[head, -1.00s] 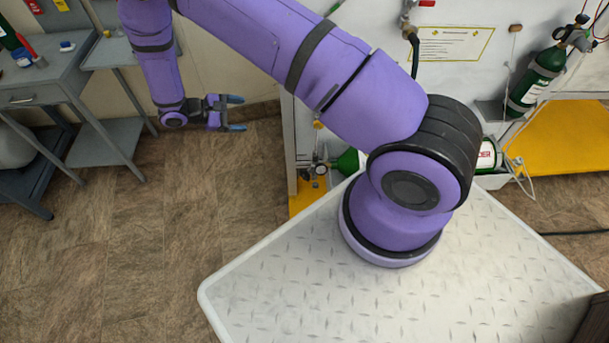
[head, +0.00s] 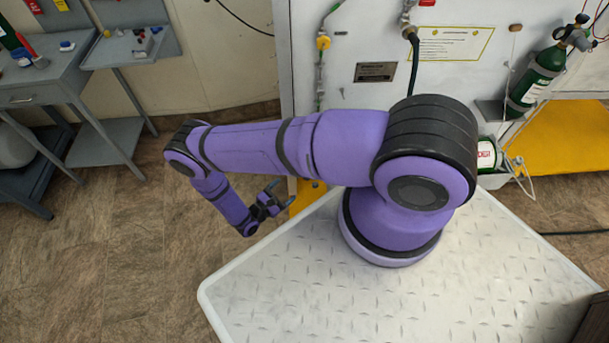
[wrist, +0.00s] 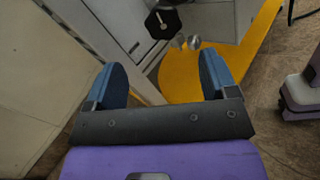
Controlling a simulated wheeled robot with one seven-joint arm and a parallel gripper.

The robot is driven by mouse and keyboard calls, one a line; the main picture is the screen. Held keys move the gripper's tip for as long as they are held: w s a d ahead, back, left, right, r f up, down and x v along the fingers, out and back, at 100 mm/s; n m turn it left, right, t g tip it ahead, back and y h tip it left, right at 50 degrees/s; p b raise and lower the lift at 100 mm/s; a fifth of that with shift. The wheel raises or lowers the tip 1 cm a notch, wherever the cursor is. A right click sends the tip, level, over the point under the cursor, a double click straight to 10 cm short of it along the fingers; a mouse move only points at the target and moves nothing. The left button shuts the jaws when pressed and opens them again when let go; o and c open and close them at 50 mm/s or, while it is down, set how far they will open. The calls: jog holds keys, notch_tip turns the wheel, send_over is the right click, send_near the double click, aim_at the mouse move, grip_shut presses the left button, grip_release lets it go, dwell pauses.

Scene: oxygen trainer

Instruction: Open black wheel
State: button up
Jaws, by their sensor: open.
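A black wheel (wrist: 162,23) with a pale mark on its face shows at the top of the wrist view, beyond the fingertips and near the middle. It sits in front of the light panel. My gripper (wrist: 161,68) has its two blue fingers spread with nothing between them, and it is apart from the wheel. In the head view my gripper (head: 279,194) is low, at the left of the white platform and near the panel's bottom left corner. My arm hides the wheel's area in the head view.
A light panel (head: 350,35) with hoses and valves stands behind the arm. Two small round metal parts (wrist: 188,41) sit beside the wheel above a yellow base (wrist: 185,78). A green cylinder (head: 537,80) hangs at right. Grey tables (head: 45,85) stand at left, with open floor between.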

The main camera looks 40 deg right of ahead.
jog(key=d, duration=0.7)
jog(key=w+d, duration=0.1)
jog(key=d, duration=0.3)
jog(key=shift+f, duration=0.25)
jog(key=shift+a, duration=0.1)
jog(key=c, duration=0.9)
